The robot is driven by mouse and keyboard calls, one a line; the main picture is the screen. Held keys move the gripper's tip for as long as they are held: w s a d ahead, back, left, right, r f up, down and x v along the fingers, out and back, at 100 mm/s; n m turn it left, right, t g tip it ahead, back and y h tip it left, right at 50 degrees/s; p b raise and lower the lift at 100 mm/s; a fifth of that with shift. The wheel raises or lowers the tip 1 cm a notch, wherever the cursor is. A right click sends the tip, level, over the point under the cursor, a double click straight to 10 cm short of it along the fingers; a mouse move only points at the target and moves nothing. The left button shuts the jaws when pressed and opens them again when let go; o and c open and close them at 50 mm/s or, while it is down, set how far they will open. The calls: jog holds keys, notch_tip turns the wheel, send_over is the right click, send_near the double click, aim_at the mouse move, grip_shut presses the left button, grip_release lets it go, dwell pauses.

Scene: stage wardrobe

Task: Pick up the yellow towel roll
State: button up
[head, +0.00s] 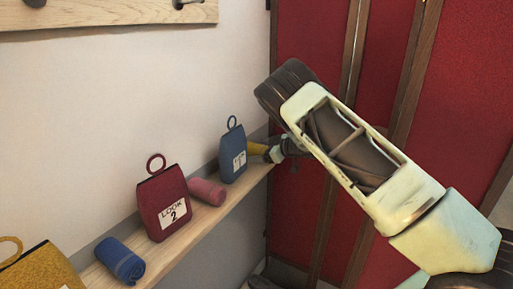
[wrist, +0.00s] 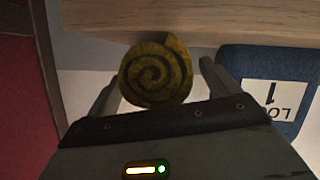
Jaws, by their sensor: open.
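The yellow towel roll (wrist: 155,74) shows its spiral end in the wrist view, between the two fingers of my gripper (wrist: 157,82). The fingers are apart, one on each side of the roll, with a visible gap at least on the right. In the head view a small part of the yellow towel roll (head: 256,148) shows at the far end of the wooden shelf, just past the blue bag. My gripper (head: 268,153) is at that end of the shelf, and my arm hides part of the area.
A blue bag (head: 233,154) labelled 1 stands close to the roll; it also shows in the wrist view (wrist: 262,75). A pink roll (head: 207,191), a dark red bag (head: 163,203), a blue roll (head: 120,260) and a mustard bag (head: 40,270) line the shelf (head: 195,228). Red panels (head: 305,40) stand behind.

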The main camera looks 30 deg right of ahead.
jog(key=shift+w+a+f, duration=0.1)
jog(key=shift+w, duration=0.1)
jog(key=c, duration=1.1)
